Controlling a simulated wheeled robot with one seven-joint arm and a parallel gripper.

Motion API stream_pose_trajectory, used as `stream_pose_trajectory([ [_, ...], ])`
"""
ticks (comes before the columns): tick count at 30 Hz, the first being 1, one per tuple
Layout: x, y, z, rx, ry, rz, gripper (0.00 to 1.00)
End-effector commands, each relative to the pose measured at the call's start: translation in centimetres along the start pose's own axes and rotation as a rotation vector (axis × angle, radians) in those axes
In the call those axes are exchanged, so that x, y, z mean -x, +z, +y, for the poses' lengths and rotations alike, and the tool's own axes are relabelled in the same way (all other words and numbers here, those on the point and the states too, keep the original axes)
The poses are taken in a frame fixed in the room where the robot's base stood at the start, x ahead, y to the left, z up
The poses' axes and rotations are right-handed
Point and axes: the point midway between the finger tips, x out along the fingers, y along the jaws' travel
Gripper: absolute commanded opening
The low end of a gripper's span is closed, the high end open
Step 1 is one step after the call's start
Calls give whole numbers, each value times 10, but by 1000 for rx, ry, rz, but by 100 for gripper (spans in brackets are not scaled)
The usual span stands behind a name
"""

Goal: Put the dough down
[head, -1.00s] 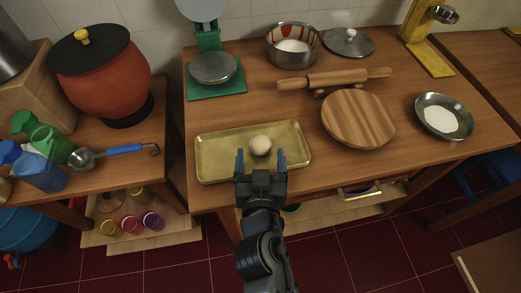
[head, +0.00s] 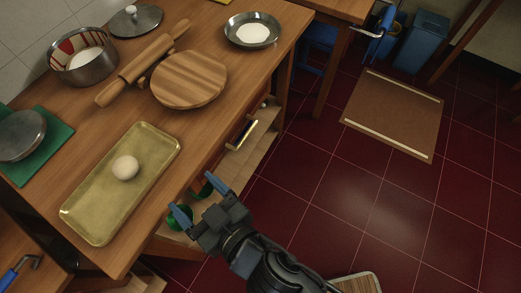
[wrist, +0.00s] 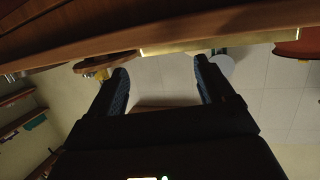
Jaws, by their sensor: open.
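The dough ball (head: 125,168) is pale and round. It rests on the brass tray (head: 84,221), near the tray's middle, on the wooden table (head: 196,130). My gripper (head: 201,196) is open and empty, out past the table's front edge, to the right of the tray and apart from the dough. In the wrist view both fingers (wrist: 160,82) stand apart with nothing between them. The tray's edge (wrist: 215,41) shows there, and the dough is not visible in that view.
A round wooden board (head: 189,79), a rolling pin (head: 145,62), a pot (head: 84,57) and a metal plate of white powder (head: 252,31) stand on the table. A scale (head: 22,137) is at the left. Red tiled floor (head: 330,205) is open to the right.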

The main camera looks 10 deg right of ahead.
Motion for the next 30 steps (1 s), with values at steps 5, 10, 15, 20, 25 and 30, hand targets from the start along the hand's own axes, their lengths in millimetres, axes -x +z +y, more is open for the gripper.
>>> stream_pose_trajectory([
  [5, 82, 29, 64, -37, 97, -37, 82],
  [10, 162, 33, 100, -73, 200, -44, 82],
  [15, 240, 21, 119, -108, 327, -42, 82],
  [20, 303, -2, 126, -133, 454, -35, 82],
  [25, 342, -24, 128, -147, 552, -31, 82],
  [30, 356, -33, 128, -149, 589, -27, 85],
])
